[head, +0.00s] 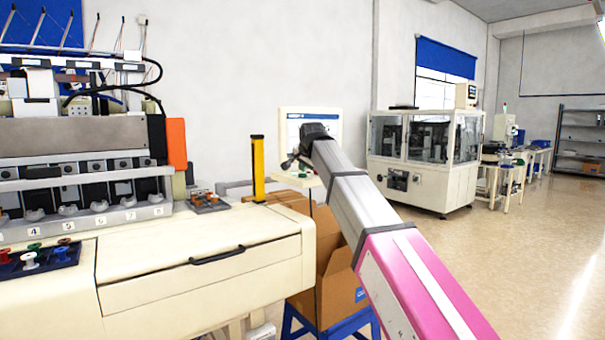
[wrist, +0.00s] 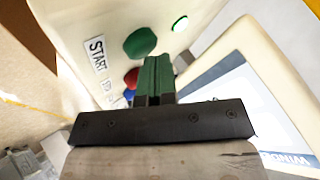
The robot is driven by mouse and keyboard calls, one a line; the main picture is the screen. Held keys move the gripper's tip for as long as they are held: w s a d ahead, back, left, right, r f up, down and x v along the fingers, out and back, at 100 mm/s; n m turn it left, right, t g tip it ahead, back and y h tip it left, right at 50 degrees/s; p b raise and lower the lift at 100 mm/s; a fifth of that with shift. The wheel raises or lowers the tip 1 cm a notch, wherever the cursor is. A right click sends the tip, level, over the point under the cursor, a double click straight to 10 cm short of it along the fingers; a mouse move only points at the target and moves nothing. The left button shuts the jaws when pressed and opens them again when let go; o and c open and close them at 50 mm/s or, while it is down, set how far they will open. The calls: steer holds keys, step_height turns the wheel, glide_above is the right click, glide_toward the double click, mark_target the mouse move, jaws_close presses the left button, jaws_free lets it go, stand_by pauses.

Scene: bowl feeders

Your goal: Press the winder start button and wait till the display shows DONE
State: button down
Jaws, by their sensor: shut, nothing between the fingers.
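The winder's control panel (head: 332,117) stands beyond my arm in the head view, a pale box with a blue-and-white screen. In the wrist view the panel face (wrist: 95,20) is close and tilted. The green start button (wrist: 140,42) sits beside the START label (wrist: 96,53). The display (wrist: 225,100) is at the right; part of the word WINDER shows, and no DONE can be read. My gripper (wrist: 157,62) is shut and empty, its green fingertips just below and right of the green button. I cannot tell whether they touch the panel. In the head view my gripper (head: 290,163) is small and dark.
A red button (wrist: 131,77) and a blue button (wrist: 128,96) lie close beside my fingers.

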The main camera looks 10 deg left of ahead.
mark_target(304, 174)
steer(key=shift+r, duration=1.05)
steer(key=shift+r, duration=0.1)
step_height(304, 174, up, 5)
steer(key=shift+f, duration=0.15)
stand_by(0.5)
